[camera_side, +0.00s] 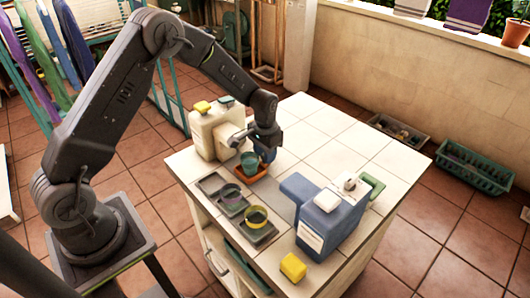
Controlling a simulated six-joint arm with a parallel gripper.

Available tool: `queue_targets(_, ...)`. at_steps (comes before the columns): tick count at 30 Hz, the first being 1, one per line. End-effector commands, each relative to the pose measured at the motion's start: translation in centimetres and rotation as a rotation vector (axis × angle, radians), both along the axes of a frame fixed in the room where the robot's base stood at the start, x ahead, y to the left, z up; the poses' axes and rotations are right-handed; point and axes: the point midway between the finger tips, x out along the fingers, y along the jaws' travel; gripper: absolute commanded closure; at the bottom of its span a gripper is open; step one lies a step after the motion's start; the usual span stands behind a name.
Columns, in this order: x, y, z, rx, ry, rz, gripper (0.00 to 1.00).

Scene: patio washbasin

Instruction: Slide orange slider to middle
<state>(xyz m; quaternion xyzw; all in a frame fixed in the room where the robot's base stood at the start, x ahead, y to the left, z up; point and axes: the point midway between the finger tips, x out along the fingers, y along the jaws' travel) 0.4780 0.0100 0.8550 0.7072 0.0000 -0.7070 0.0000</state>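The orange slider (257,176) looks like a small orange tray-like piece near the back of a row of grey trays on the white tiled counter (345,150). A teal cup (249,161) stands on or just over it; I cannot tell which. My gripper (262,148) points down right by the cup, beside the beige jug. Its fingertips are small and dark here, so I cannot tell if they are open, shut or touching the cup or slider.
Grey trays (211,182) with dark round cups, one yellow-rimmed (256,216), run toward the front. The beige jug (208,135) stands behind. A blue container (335,226) and a yellow block (293,266) stand at the right front. The back right tiles are clear.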

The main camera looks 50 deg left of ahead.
Motion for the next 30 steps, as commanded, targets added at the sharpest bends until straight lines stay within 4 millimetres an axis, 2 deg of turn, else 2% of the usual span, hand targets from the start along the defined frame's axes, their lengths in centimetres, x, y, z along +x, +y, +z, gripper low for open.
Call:
queue_targets(2, 0.0, 0.0, 0.0, 0.000, 0.000, 0.000, 0.70)
queue_targets(11, 0.0, 0.0, 0.0, 0.000, 0.000, 0.000, 0.99)
queue_targets(20, 0.0, -0.2, 0.0, 0.000, 0.000, -0.001, 1.00)
queue_targets(27, 0.0, -4.5, 0.1, 0.000, 0.000, -0.005, 1.00)
queue_targets(30, 0.0, -5.7, 0.1, 0.000, 0.000, -0.003, 1.00)
